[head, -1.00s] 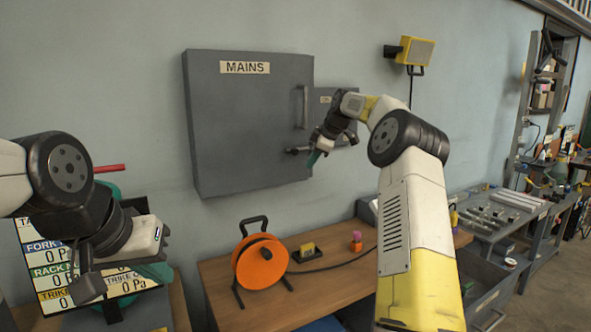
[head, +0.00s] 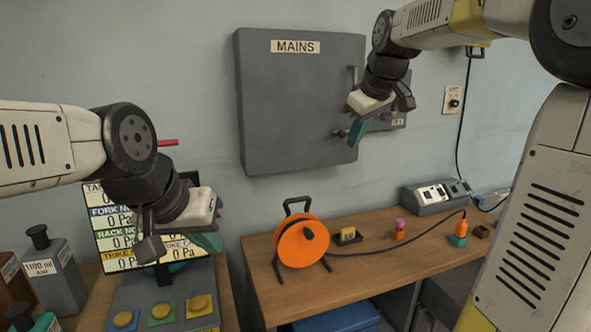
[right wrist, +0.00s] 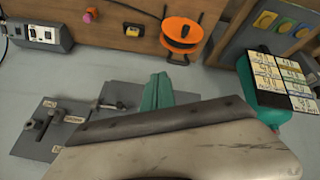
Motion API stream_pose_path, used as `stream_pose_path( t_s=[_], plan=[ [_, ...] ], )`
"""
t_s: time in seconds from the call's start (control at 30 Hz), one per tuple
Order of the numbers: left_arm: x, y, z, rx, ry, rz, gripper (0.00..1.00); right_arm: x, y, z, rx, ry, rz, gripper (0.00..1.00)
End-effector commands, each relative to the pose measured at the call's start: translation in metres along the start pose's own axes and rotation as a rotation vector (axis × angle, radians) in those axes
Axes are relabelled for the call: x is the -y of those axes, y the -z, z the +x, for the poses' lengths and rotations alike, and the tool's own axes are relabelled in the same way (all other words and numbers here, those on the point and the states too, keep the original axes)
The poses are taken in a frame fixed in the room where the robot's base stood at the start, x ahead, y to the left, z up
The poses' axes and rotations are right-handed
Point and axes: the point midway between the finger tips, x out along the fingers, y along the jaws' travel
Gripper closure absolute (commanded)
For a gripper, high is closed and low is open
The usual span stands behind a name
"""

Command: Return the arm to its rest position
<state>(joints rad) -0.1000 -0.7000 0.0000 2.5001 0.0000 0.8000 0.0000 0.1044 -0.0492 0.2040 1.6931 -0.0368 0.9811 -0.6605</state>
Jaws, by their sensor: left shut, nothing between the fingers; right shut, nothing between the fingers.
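My right gripper (head: 357,132) hangs from the bent right arm at the upper right of the head view. Its teal fingers are shut and empty, in front of the lower right part of the grey MAINS cabinet (head: 290,110). The shut fingers also show in the right wrist view (right wrist: 157,92). My left gripper (head: 207,241) is low on the left, shut and empty, in front of the readout board (head: 105,220), which it partly hides. I cannot tell whether the right fingers touch the cabinet.
A button panel (head: 150,296) and grey canister (head: 55,270) stand at the left.

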Motion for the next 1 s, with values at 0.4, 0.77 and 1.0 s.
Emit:
stream_pose_path(
  t_s=[0.4,0.77,1.0],
  plan=[
    [0.000,0.000,0.000,0.000,0.000,0.000,1.00,0.143,-0.168,-0.024,-0.030,0.005,0.556,1.00],
    [0.000,0.000,0.000,0.000,0.000,0.000,1.00,0.174,-0.205,-0.014,-0.039,0.030,0.689,1.00],
    [0.000,0.000,0.000,0.000,0.000,0.000,1.00,0.174,-0.204,-0.014,-0.038,0.030,0.687,1.00]
  ],
)
